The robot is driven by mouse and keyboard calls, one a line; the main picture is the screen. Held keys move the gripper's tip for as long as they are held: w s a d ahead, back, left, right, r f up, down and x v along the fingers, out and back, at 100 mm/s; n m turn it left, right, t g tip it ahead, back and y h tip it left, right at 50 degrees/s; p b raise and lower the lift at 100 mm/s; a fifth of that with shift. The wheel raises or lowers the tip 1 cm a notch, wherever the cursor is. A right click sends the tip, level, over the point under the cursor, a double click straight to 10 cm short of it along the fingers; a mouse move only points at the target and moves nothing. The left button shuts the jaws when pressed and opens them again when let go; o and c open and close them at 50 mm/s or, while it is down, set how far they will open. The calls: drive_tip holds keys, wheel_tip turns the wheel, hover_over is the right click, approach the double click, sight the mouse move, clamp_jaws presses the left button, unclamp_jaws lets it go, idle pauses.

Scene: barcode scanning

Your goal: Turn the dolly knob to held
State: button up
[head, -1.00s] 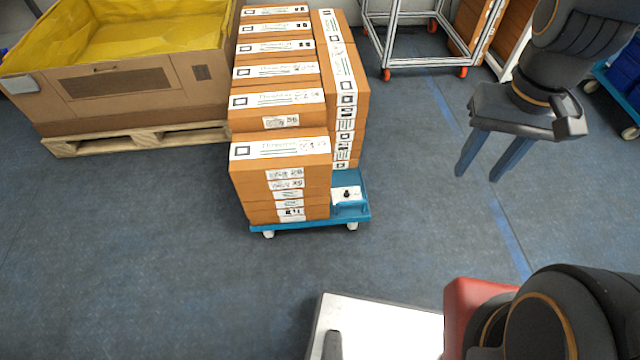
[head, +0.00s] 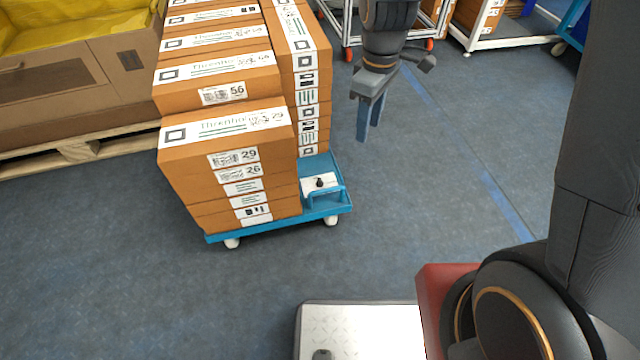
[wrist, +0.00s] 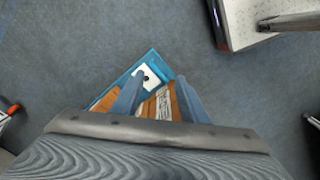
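The dolly (head: 328,210) is a blue platform on white castors, loaded with stacked brown boxes (head: 225,150). Its knob (head: 319,183) is small and black on a white plate at the dolly's bare front right corner, beside a blue handle bar. The knob also shows in the wrist view (wrist: 146,77), on the white plate beyond my fingertips. My gripper (head: 368,122) hangs above and behind the knob, to its right, with blue fingers pointing down. In the wrist view the fingers (wrist: 157,95) are spread apart with nothing held between them. The knob's pointer direction is too small to tell.
A large carton with yellow lining (head: 80,55) stands on a wooden pallet (head: 95,148) at the left. White-framed carts (head: 470,45) stand at the back. The floor right of the dolly is clear.

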sight(320, 179)
drive_tip(key=w+a+f+n+b, duration=0.3)
drive_tip(key=w+f+b, duration=0.1)
drive_tip(key=f, duration=0.5)
drive_tip(key=w+a+f+n+b, duration=0.3)
drive_tip(key=f+b, duration=0.4)
drive_tip(key=f, duration=0.3)
drive_tip(key=w+a+f+n+b, duration=0.3)
drive_tip(key=w+a+f+b, duration=0.2)
drive_tip(key=f, duration=0.5)
drive_tip(key=shift+w+a+n+b, duration=0.1)
drive_tip(key=shift+a+n+b, duration=0.05)
drive_tip(key=shift+n+b, duration=0.15)
wheel_tip(320, 179, down, 8)
drive_tip(key=b, duration=0.3)
drive_tip(key=shift+r+b, duration=0.25)
drive_tip(key=shift+b, duration=0.05)
clamp_jaws()
